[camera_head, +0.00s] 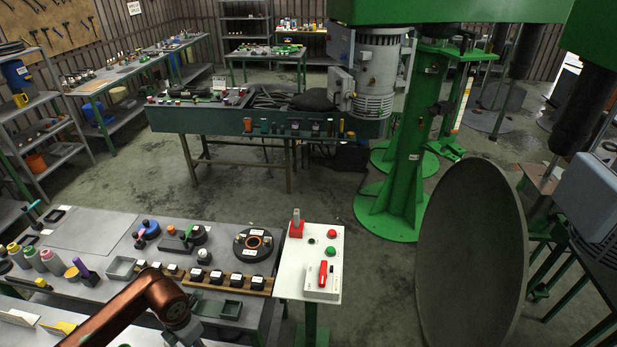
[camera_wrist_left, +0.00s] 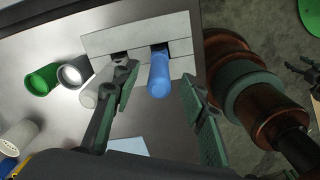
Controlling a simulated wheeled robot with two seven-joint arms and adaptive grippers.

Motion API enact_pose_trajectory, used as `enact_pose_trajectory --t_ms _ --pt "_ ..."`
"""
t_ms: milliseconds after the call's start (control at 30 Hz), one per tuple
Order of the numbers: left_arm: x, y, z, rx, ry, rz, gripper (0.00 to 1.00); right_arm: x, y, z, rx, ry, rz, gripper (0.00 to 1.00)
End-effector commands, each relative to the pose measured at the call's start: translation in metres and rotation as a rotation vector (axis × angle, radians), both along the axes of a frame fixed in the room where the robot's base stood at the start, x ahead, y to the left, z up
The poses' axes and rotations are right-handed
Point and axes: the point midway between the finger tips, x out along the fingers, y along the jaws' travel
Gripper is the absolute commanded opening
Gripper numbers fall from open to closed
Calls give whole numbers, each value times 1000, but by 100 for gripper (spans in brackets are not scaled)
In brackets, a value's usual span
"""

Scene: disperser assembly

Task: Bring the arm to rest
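My left gripper (camera_wrist_left: 160,98) is open in the left wrist view, with its two green-padded fingers spread apart. A blue cylinder (camera_wrist_left: 159,75) shows between the fingers; neither finger appears to touch it. A grey-white cylinder (camera_wrist_left: 97,88) lies just left of the left finger and is partly covered by it. In the head view my copper-coloured left arm reaches in at the bottom left, and its gripper is out of the frame. A small dark claw-like shape at the right edge of the left wrist view may be my right gripper; its state is unclear.
A light slotted holder (camera_wrist_left: 140,40) lies behind the cylinders, with a green cup (camera_wrist_left: 42,79) to the left. In the head view the grey workbench (camera_head: 95,232) carries several tools and parts, with a white control panel (camera_head: 312,262) at its right. A large dark disc (camera_head: 472,255) stands at right.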

Motion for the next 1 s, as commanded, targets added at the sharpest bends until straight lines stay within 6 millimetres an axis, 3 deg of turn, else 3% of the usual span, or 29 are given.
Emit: enact_pose_trajectory --t_ms 33,300,500,1000 --pt "1 0 14 1 -2 -1 39 0 0 8 0 -1 0 56" --pt "0 0 64 3 -2 0 39 1 1 26 0 -2 0 56" --pt "12 -37 42 -3 0 -291 39 0 2 1 2 0 -1 56" --pt "29 -116 16 1 2 -995 39 -2 2 -37 3 2 -1 56"
